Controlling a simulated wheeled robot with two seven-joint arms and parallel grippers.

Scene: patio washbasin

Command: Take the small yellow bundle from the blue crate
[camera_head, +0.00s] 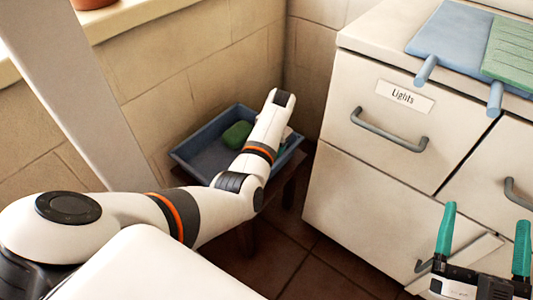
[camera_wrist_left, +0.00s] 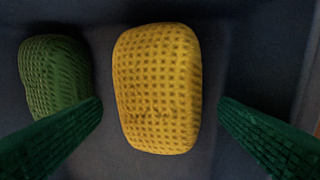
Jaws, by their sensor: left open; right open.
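The small yellow bundle (camera_wrist_left: 157,88) is a rounded, woven-textured block lying on the floor of the blue crate (camera_head: 204,158). In the head view my left arm hides it. My left gripper (camera_wrist_left: 161,101) is open over the crate, with one green finger on each side of the bundle and a gap to each. The bundle is not held. My right gripper (camera_head: 487,215) is open and empty, in front of the white cabinet at the lower right.
A green bundle (camera_head: 237,134) lies in the crate to the left of the yellow one, close to my left finger. The crate stands on a low dark stand by the tiled wall. The white cabinet (camera_head: 360,190) has grey handles and a "Lights" label (camera_head: 404,96).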

